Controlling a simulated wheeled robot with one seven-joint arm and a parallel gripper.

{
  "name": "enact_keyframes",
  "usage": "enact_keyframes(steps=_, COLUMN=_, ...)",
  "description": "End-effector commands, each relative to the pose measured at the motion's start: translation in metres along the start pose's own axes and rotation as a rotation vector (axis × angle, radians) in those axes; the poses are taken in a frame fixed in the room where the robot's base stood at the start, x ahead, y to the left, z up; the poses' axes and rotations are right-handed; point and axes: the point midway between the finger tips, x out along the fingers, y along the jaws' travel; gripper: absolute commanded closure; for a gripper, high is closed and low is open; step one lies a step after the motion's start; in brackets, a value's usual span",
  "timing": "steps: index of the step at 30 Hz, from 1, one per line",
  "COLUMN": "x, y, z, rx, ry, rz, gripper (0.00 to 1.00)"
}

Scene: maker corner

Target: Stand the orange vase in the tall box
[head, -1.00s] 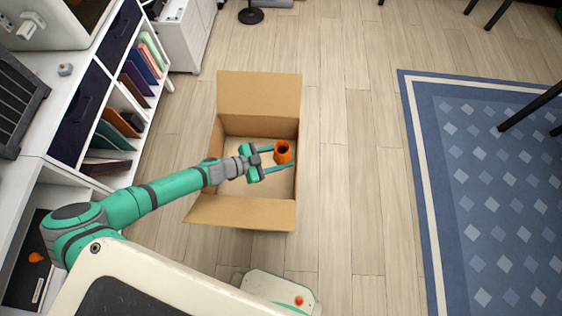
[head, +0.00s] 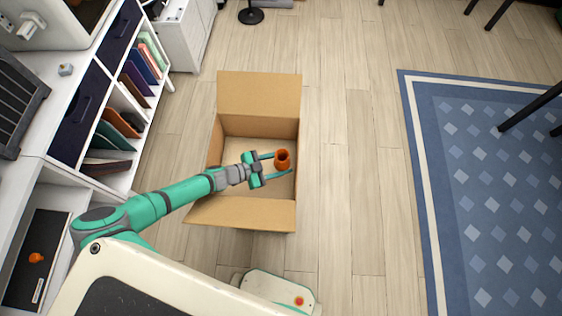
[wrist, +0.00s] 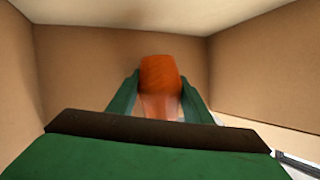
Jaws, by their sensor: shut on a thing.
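The orange vase (head: 282,159) is between the fingers of my gripper (head: 281,166), with its opening facing up toward the head camera. The tall box (head: 256,215) is an open cardboard box on the floor with its flaps spread. My gripper reaches over its left side, and the vase is within the box's walls, near the right wall. The wrist view shows the vase (wrist: 160,76) between the two green fingers, with cardboard walls around it. The vase's base is hidden, so I cannot tell whether it touches the box floor.
A white shelf unit (head: 97,185) with books stands along the left. A blue patterned rug (head: 490,190) lies on the right. Wooden floor (head: 350,180) is clear between the box and the rug. A small orange object (head: 36,258) lies on a dark surface at lower left.

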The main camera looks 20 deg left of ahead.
Motion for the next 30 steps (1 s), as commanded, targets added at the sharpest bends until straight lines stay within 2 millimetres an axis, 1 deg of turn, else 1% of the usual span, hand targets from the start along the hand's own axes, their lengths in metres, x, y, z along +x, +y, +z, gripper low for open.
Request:
enact_keyframes(steps=11, x=0.001, y=0.001, z=0.007, rx=-0.001, ry=-0.001, rz=-0.003, gripper=0.77)
enact_keyframes(steps=12, x=0.001, y=0.001, z=0.008, rx=-0.001, ry=-0.001, rz=-0.003, gripper=0.47)
enact_keyframes(steps=13, x=0.001, y=0.001, z=0.008, rx=-0.001, ry=-0.001, rz=-0.004, gripper=0.40)
enact_keyframes(steps=14, x=0.001, y=0.001, z=0.008, rx=-0.002, ry=-0.001, rz=-0.004, gripper=0.36)
enact_keyframes(steps=22, x=0.000, y=0.000, z=0.008, rx=-0.002, ry=-0.001, rz=-0.005, gripper=0.36)
enact_keyframes(steps=26, x=-0.003, y=-0.002, z=0.001, rx=-0.001, ry=-0.001, rz=-0.005, gripper=0.36)
enact_keyframes(steps=28, x=-0.008, y=-0.003, z=-0.004, rx=-0.001, ry=-0.002, rz=-0.005, gripper=0.36)
enact_keyframes(steps=30, x=-0.020, y=-0.003, z=-0.003, rx=-0.001, ry=-0.003, rz=-0.008, gripper=0.36)
